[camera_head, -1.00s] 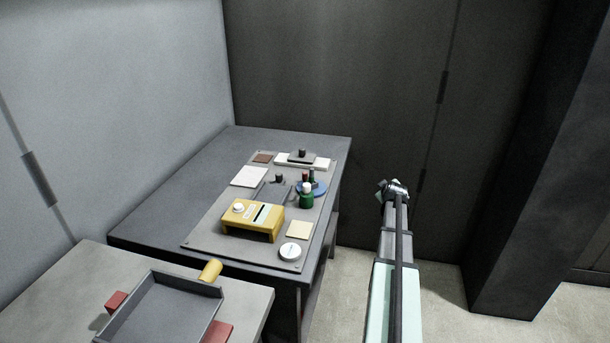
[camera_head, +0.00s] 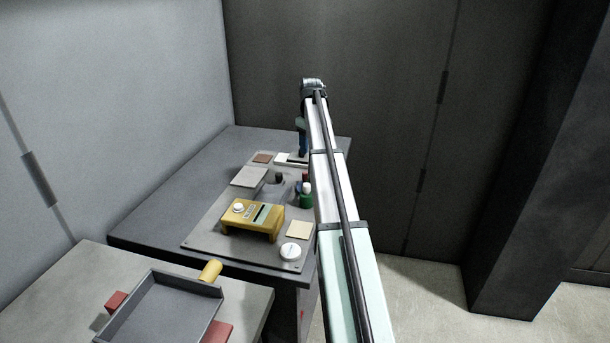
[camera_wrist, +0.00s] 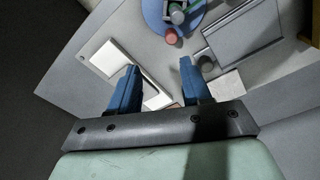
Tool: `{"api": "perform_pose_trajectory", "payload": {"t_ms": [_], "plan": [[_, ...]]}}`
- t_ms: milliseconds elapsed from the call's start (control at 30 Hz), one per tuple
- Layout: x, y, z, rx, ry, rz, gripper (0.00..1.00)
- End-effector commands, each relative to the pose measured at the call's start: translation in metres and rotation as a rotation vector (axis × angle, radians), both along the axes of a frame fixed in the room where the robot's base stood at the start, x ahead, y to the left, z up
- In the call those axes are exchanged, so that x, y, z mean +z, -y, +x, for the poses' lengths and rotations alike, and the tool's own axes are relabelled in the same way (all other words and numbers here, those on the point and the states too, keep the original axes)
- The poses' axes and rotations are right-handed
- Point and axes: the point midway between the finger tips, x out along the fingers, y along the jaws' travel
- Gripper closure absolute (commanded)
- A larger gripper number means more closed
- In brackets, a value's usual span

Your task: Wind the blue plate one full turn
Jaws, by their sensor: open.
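The blue plate (camera_wrist: 152,14) is a round disc at the top of the wrist view, partly cut off by the frame edge. Several small cylinders stand on or beside it, including one with a red top (camera_wrist: 171,36). In the head view only a sliver of the blue plate (camera_head: 296,188) shows; my arm hides the rest. My gripper (camera_wrist: 160,67) is open and empty, its two blue fingers apart above the panel. The plate lies beyond the fingertips, not between them. In the head view my gripper (camera_head: 302,150) is above the panel's far end.
The grey panel (camera_head: 215,225) carries a yellow box (camera_head: 265,228), a green bottle (camera_head: 306,199), a white dial (camera_head: 291,251) and a pale pad (camera_head: 299,229). A white block (camera_wrist: 108,57) lies left of my fingers, a dark-knobbed grey plate (camera_wrist: 243,35) to the right. A tray (camera_head: 165,310) stands front left.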

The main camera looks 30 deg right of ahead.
Motion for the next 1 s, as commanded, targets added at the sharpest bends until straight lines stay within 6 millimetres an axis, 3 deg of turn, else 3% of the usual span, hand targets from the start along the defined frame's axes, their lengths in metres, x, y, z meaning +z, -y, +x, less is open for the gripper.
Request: {"api": "perform_pose_trajectory", "payload": {"t_ms": [100,267,1000], "plan": [[0.013,-0.014,0.001,0.001,-0.045,0.007,0.52],[0.010,-0.018,-0.001,-0.001,-0.062,0.012,0.52],[-0.104,-0.017,-0.001,-0.001,-0.059,0.012,0.52]]}}
